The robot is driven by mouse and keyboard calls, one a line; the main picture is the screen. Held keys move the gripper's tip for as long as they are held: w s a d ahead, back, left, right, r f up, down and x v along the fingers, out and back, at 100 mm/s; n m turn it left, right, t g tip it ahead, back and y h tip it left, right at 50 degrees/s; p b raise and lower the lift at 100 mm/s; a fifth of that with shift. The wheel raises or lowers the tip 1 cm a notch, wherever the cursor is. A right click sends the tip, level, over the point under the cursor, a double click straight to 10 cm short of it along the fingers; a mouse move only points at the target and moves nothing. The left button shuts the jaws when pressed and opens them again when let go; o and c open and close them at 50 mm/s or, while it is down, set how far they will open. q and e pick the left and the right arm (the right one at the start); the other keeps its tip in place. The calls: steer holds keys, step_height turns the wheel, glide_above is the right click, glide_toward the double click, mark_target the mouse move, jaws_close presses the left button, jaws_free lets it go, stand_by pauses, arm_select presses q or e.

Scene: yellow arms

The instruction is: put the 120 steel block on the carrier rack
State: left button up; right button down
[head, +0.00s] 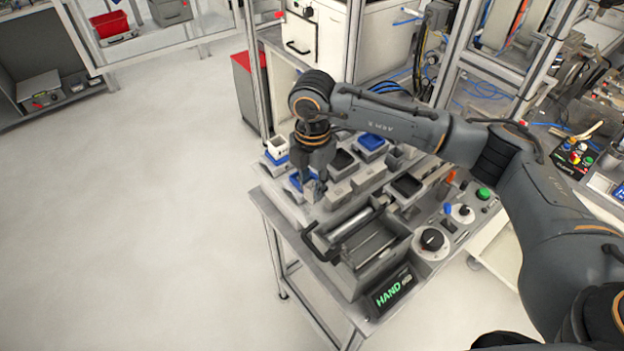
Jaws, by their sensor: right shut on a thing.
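My right gripper (314,180) points down over the left part of a metal workbench (280,210). It is shut on a small grey metal block (315,190), mostly hidden by the fingers. A number on the block cannot be read. Around the gripper stand grey block-shaped holders, some with blue or black inserts, such as the blue-topped one (371,142) and the black-topped one (341,162). Which of these is the carrier rack I cannot tell for sure. Whether the block touches the surface below is unclear. My left gripper is not in view.
In front of the gripper is a grey fixture (362,245) with a metal roller and black handle. A display reading HAND (393,290) sits at the bench's front. A black knob (432,240) and a green button (483,193) are to the right. The floor at left is clear.

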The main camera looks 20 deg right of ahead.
steer(key=shift+f+m, duration=0.4)
steer(key=shift+m, duration=0.6)
steer(key=shift+f+b, duration=1.8)
steer(key=shift+f, duration=1.5)
steer(key=shift+f+b, duration=0.55)
steer(key=c, duration=1)
jaws_free()
steer(key=shift+r, duration=0.1)
steer(key=shift+r+p, duration=2.05)
steer(key=shift+r, duration=1.4)
